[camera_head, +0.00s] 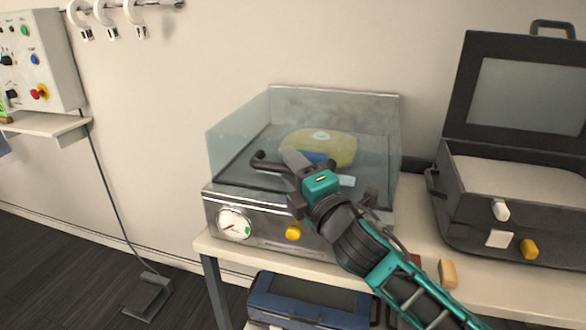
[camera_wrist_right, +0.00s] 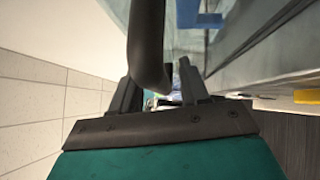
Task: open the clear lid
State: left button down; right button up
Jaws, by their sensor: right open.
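The clear lid (camera_head: 235,130) is a see-through, box-like cover that looks shut on top of a metal machine (camera_head: 265,228). A black bar handle (camera_head: 272,165) runs along its front. A yellow piece with a white knob (camera_head: 320,148) and a blue part show through the lid. My right gripper (camera_head: 290,180) is at the handle, in front of the lid, and open. In the right wrist view, the dark handle (camera_wrist_right: 148,45) comes down between the two fingers of the gripper (camera_wrist_right: 160,82). I cannot tell whether they touch it. My left gripper is out of view.
A gauge (camera_head: 234,224) and yellow knob (camera_head: 293,233) sit on the machine's front. An open black case (camera_head: 470,232) stands to the right on the same table (camera_head: 222,250). A blue case (camera_head: 310,297) is below. A control box (camera_head: 35,65) hangs at left.

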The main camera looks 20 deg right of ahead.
jog(key=shift+c, duration=0.2)
grip_shut()
dwell(0.4)
